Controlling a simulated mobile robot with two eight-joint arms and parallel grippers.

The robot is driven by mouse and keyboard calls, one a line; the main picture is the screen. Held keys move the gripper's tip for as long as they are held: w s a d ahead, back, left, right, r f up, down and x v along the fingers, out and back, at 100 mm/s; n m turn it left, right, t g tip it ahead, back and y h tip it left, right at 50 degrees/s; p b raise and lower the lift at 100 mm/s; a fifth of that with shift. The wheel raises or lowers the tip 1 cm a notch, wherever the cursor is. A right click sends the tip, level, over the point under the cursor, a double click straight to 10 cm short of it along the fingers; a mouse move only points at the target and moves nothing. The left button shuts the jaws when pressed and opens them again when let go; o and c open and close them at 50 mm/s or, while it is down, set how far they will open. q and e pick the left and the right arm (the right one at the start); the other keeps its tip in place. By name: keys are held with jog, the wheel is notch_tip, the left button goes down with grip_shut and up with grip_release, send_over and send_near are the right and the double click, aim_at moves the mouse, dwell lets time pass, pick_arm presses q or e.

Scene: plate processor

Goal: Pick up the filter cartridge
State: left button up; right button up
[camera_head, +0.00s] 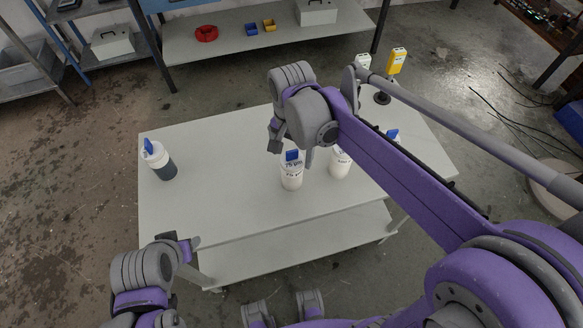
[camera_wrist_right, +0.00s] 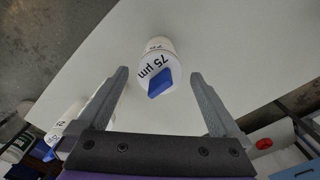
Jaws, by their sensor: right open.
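A white filter cartridge (camera_head: 291,178) with a blue tab on top stands upright near the middle of the table. In the right wrist view this cartridge (camera_wrist_right: 157,50) shows the marking "75 µm" on its top. My right gripper (camera_head: 292,153) is open and empty just above it. In the right wrist view the blue tab lies between the two spread fingers, with space on both sides. Whether the fingers are down beside the tab is hard to tell. My left gripper (camera_head: 193,261) is at the table's front left edge, open and empty.
Another white cartridge (camera_head: 341,163) stands close on the right, partly hidden by my right arm. A yellow device (camera_head: 396,60) is at the back right. The table's left-middle area (camera_head: 215,150) is clear.

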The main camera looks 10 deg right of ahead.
jog(key=shift+s+f, duration=0.1)
jog(key=shift+f, duration=0.3)
jog(key=f, duration=0.5)
jog(key=shift+w+d+f, duration=0.1)
jog(key=shift+w+f, duration=0.1)
jog(key=shift+f, duration=0.1)
jog(key=c, duration=1.4)
notch_tip(320, 180, up, 10)
jog(key=shift+f+p, duration=0.2)
jog(key=shift+p, duration=0.1)
notch_tip(320, 180, up, 4)
jog(key=shift+f+p, duration=0.1)
jog(key=shift+p, duration=0.85)
pick_arm(q)
jog(key=w+r+t+p, duration=0.1)
jog(key=w+r+p, duration=0.3)
jog(key=r, duration=0.6)
jog(key=shift+w+r+p, duration=0.25)
jog(key=shift+w+p, duration=0.15)
jog(key=shift+p, duration=0.1)
pick_arm(e)
notch_tip(320, 180, up, 10)
